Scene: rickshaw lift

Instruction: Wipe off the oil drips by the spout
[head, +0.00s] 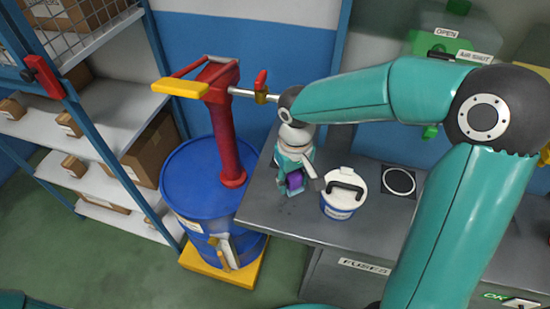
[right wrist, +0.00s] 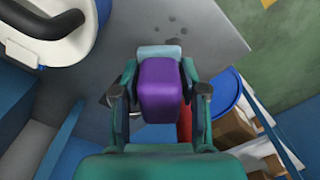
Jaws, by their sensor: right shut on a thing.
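My right gripper (head: 294,182) is shut on a purple block (head: 295,179), perhaps a sponge, low over the grey bench (head: 330,231) near its left end. In the right wrist view the purple block (right wrist: 159,88) sits between the two fingers, with a pale grey-blue piece at its far end. Several dark drips (right wrist: 172,37) show on the bench just beyond it. I cannot tell whether the block touches the bench. The spout pipe (head: 243,93) with its red tap runs from the red pump (head: 226,130) toward the bench; its end is hidden behind my arm. My left gripper is out of view.
A white tub (head: 340,207) with a black handle stands right of my right gripper. A black square with a white ring (head: 398,181) lies farther right. The blue drum (head: 193,190) stands left of the bench. Shelves with boxes (head: 153,150) are at the far left.

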